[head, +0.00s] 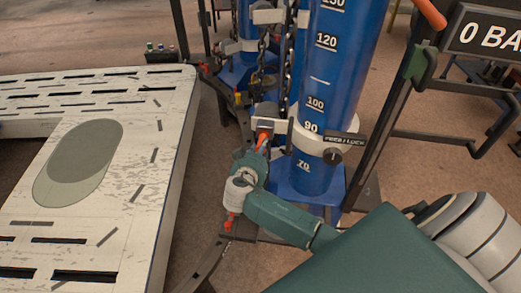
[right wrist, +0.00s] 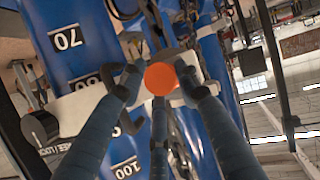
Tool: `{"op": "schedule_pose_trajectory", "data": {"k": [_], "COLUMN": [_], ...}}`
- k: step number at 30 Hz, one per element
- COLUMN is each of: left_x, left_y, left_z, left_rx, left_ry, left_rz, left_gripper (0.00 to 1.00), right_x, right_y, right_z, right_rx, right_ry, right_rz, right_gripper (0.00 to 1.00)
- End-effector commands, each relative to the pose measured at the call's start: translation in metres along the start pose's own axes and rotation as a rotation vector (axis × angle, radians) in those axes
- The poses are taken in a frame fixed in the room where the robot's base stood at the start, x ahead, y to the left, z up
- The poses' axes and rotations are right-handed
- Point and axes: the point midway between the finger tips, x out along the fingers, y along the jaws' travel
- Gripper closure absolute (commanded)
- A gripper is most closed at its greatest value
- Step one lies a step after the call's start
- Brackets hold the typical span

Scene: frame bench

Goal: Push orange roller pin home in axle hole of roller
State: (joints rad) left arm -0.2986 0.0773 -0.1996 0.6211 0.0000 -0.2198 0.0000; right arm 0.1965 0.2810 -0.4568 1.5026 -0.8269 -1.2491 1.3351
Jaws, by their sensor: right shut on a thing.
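The orange roller pin (right wrist: 160,79) shows its round end to the camera in the right wrist view. My left gripper is not in view.
A black knob (head: 333,156) with a lock label sticks out right of the bracket. A dark chain (head: 291,62) hangs close above the gripper. A pale slotted bench (head: 150,130) stands at the left. A dark metal frame (head: 385,110) stands at the right.

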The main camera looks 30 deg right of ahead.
Motion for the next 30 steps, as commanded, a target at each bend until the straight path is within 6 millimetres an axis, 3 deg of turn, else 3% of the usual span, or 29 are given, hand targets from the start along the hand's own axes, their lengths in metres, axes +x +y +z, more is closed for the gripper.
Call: {"op": "schedule_pose_trajectory", "data": {"k": [17, 18, 21, 30], "left_x": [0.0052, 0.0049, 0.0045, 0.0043], "left_y": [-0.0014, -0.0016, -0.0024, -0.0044], "left_z": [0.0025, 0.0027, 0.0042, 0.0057], "left_rx": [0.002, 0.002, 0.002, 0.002], "left_ry": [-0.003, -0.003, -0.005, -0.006], "left_rz": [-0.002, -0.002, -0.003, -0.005], "left_gripper": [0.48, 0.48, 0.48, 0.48], "right_x": [0.0044, 0.0044, 0.0043, 0.0030], "right_y": [-0.0005, -0.0005, -0.0003, -0.0004], "right_z": [0.0021, 0.0017, 0.0010, 0.0002], "right_rx": [-0.002, -0.002, -0.002, -0.001], "right_ry": [-0.007, -0.006, -0.005, -0.004], "right_rz": [-0.001, -0.001, -0.001, -0.001], "right_gripper": [1.00, 0.64, 0.46, 0.46]}}
